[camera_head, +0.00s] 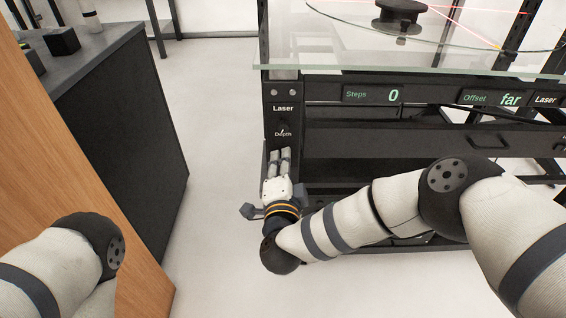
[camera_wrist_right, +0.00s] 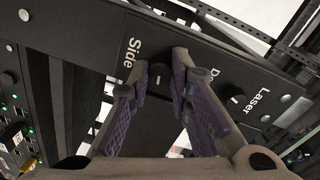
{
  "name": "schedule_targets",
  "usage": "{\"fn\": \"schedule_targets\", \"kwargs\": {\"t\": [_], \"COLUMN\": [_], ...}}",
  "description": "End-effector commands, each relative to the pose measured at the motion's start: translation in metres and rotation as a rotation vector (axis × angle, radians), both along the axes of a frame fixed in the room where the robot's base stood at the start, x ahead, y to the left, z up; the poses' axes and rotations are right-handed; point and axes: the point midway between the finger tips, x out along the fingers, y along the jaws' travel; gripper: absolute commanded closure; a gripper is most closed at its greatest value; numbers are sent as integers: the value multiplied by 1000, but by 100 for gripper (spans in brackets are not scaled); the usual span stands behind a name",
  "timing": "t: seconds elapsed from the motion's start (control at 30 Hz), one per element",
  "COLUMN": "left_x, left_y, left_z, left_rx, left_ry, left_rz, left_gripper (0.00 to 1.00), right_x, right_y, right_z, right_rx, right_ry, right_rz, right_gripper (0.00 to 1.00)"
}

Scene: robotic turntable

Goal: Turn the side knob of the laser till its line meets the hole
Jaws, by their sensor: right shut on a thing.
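My right gripper (camera_head: 279,158) is at the front left post of the turntable rig, below the "Depth" label. In the right wrist view my right gripper (camera_wrist_right: 160,78) has its two purple-padded fingers on either side of the dark side knob (camera_wrist_right: 160,70), next to the "Side" label, and is shut on it. Red laser lines (camera_head: 462,10) cross the glass top (camera_head: 350,50) at the upper right. A dark round fixture (camera_head: 398,16) is on the glass; I cannot make out the hole. My left gripper is out of view.
The front panel shows "Steps 0" (camera_head: 393,95) and "Offset far" (camera_head: 510,99). Another dark knob (camera_wrist_right: 235,98) is near the "Laser" label in the right wrist view. A black cabinet (camera_head: 135,130) stands at the left, with clear floor (camera_head: 215,100) between it and the rig.

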Motion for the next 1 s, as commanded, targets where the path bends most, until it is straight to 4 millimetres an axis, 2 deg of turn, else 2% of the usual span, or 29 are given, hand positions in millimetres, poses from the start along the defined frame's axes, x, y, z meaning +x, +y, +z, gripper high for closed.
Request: {"fn": "schedule_targets", "kwargs": {"t": [0.47,1.0], "left_x": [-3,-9], "left_y": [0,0], "left_z": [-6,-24], "left_rx": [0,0], "left_ry": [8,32], "left_rz": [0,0], "left_gripper": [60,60], "right_x": [-1,-1], "right_y": [1,-1], "right_z": [-2,-3], "right_rx": [451,964], "right_ry": [4,2], "right_rz": [4,2], "right_gripper": [100,100]}}
